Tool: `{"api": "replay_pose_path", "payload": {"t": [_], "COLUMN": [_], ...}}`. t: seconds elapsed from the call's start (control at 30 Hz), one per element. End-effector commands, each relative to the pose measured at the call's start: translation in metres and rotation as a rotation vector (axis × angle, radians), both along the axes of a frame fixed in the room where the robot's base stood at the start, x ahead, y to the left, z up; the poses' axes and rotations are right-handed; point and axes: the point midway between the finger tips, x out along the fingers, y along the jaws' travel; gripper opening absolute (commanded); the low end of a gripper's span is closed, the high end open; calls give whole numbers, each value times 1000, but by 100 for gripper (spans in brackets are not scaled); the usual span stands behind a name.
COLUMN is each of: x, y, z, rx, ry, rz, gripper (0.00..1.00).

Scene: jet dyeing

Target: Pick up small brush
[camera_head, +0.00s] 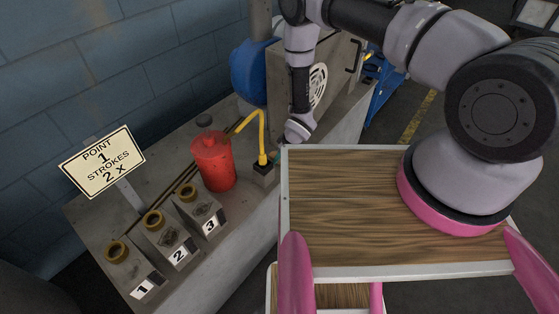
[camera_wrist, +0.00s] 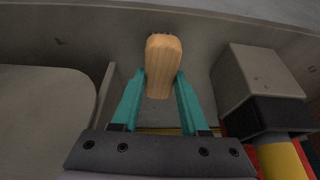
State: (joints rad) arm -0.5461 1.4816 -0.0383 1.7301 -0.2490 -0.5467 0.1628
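A pale wooden piece, probably the handle of the small brush (camera_wrist: 163,62), shows in the wrist view at the upper middle. A few dark specks, perhaps bristle ends, show at its top edge. My gripper (camera_wrist: 161,76) has teal fingers, one on each side of the wood near its lower part. Any gap between fingers and wood is very thin, so I cannot tell whether they press on it. The fingers there are mostly hidden, and the brush cannot be made out.
A grey block with a black base (camera_wrist: 262,85) stands close right of my gripper. On the bench are a red canister (camera_head: 213,162), a yellow bent pipe (camera_head: 262,135) and numbered blocks (camera_head: 170,240). A sign (camera_head: 103,161) stands at left. A blue round part (camera_head: 252,72) is behind.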

Motion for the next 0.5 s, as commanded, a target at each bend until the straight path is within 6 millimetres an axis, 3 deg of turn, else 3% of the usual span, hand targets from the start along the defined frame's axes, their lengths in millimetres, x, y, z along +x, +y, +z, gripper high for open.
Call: {"api": "replay_pose_path", "payload": {"t": [0.3,0.5], "x": [0,1], "y": [0,0], "z": [4,28], "rx": [1,1], "ry": [-1,-2], "rz": [0,-1], "gripper": [0,0]}}
